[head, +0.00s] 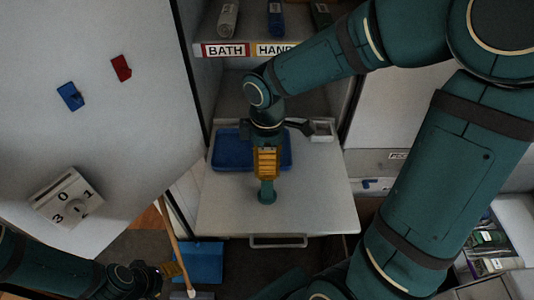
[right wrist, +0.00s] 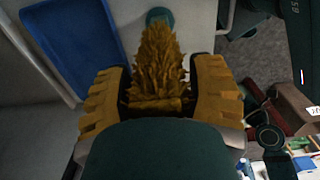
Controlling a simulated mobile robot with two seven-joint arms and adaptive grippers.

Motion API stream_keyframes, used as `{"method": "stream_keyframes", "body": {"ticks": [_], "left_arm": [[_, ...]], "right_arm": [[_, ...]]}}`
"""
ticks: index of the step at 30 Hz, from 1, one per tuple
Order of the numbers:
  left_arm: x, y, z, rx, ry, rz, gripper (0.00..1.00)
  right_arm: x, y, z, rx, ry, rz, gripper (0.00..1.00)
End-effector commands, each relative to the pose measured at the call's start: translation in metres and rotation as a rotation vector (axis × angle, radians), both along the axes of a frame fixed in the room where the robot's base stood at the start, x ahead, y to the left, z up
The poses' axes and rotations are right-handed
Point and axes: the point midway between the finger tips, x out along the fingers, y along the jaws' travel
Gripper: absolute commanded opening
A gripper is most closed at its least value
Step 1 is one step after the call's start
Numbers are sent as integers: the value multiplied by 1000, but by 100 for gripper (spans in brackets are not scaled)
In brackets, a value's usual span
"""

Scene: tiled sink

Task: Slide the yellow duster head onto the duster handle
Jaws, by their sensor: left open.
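The yellow fluffy duster head (right wrist: 158,65) lies between the orange fingers of my right gripper (right wrist: 158,98) in the right wrist view. Both fingers press against its base, and its bristles point away from the palm. In the head view my right gripper (head: 267,162) hangs over the pale tray-like surface. A dark green round-ended piece (head: 267,194), possibly the duster handle, shows just beyond its fingertips. It also shows past the bristle tip in the right wrist view (right wrist: 160,17); I cannot tell whether they touch. My left gripper (head: 170,271) is open and empty at the lower left.
A blue tray (head: 226,163) lies beside and behind my right gripper on the pale surface (head: 325,205). A shelf with BATH and HAND labels (head: 225,50) is above. A wooden stick (head: 172,235) and a blue dustpan-like piece (head: 199,263) are below, near my left gripper.

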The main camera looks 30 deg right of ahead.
Motion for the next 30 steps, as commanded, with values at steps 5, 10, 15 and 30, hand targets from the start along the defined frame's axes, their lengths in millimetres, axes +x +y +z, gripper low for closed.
{"method": "stream_keyframes", "body": {"ticks": [5, 10, 15, 30], "left_arm": [[0, 0, 0, 0, -1, 0, 59], [0, 0, 0, 0, -1, 0, 59], [0, 0, 0, 0, -1, 0, 59], [0, 0, 0, 0, -1, 0, 59]], "right_arm": [[0, 0, 0, 0, 0, 0, 54], [1, 0, 10, -1, -3, 1, 54], [1, 0, 41, -1, -7, -1, 54], [0, 0, 117, 1, -1, 1, 54]]}}
